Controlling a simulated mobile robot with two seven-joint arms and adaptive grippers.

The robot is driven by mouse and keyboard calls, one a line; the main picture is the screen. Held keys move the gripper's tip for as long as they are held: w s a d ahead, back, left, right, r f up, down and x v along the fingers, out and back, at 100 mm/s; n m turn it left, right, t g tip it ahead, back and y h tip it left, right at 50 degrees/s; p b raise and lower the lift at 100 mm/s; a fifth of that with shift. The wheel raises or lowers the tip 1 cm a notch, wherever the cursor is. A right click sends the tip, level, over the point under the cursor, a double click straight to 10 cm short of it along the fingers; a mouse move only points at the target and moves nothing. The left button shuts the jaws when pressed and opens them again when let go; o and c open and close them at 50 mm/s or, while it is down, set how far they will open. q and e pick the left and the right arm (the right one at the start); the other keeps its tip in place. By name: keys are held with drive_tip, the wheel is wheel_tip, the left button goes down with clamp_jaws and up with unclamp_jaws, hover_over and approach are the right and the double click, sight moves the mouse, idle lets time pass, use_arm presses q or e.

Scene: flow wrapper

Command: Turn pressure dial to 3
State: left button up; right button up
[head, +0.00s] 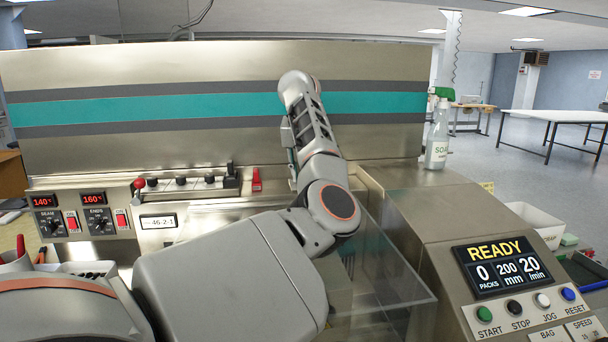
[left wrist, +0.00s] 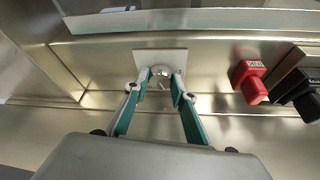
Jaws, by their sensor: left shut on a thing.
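In the left wrist view my left gripper (left wrist: 161,76) has its two teal-backed fingers closed around a small round metallic knob (left wrist: 162,71), which I take to be the pressure dial. The knob sits in front of a pale square plate (left wrist: 160,59) on the steel machine. The fingers cover much of the knob, and I cannot read any scale, number or pointer on it. In the head view my left arm (head: 310,125) reaches over the machine and hides the fingers and the dial. My right gripper is in neither view.
A red block-shaped part (left wrist: 248,80) and a black one (left wrist: 299,90) stand beside the gripper. The head view shows the red part (head: 257,180), a red-knobbed lever (head: 139,184), a clear guard (head: 385,275), a READY display (head: 501,266) and a spray bottle (head: 437,140).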

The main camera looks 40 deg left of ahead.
use_arm(q)
drive_tip(key=shift+a+r+m+h, duration=0.1)
drive_tip(key=shift+m+h, duration=0.2)
drive_tip(key=shift+m, duration=0.5)
drive_tip(key=m+h, duration=0.1)
drive_tip(key=m, duration=0.1)
drive_tip(key=shift+a+m+t+p, duration=0.1)
drive_tip(key=shift+m+t+p, duration=0.25)
drive_tip(key=shift+m+t, duration=0.05)
drive_tip(key=m+h+p, duration=0.1)
drive_tip(key=m+p, duration=0.1)
drive_tip(key=m, duration=0.1)
drive_tip(key=shift+a+r+m+h, duration=0.1)
drive_tip(key=shift+m+h, duration=0.2)
drive_tip(key=shift+m, duration=0.1)
drive_tip(key=shift+m+h+p, duration=0.3)
drive_tip(key=shift+m+p, duration=0.15)
drive_tip(key=shift+m, duration=0.35)
